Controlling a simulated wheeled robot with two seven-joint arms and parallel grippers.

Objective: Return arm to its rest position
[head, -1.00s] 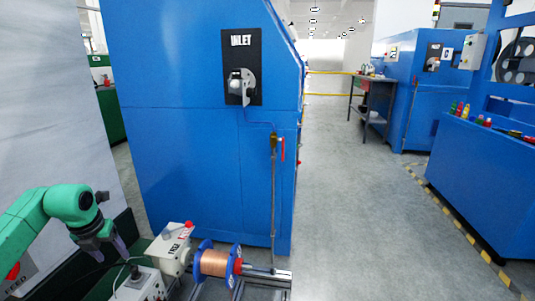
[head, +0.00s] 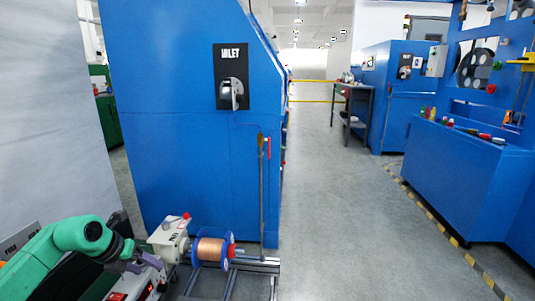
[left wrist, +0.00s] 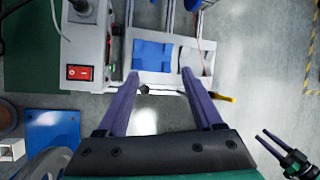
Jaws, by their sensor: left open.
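My left arm comes in at the lower left of the head view. My left gripper (head: 148,262) points right, beside the white box with a red switch (head: 118,296). In the left wrist view the two purple fingers of my left gripper (left wrist: 158,78) are spread apart with nothing between them. The box with its red rocker switch (left wrist: 82,73) is just left of the fingers there. Another gripper, my right one (left wrist: 268,136), shows small at the lower right of that view. Its two prongs are too small to judge.
A copper wire spool (head: 210,250) with blue flanges sits on a metal rail frame beside a white motor box (head: 168,238). A tall blue machine (head: 165,130) marked INLET stands behind. Grey floor (head: 340,220) is clear to the right, up to another blue machine (head: 460,180).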

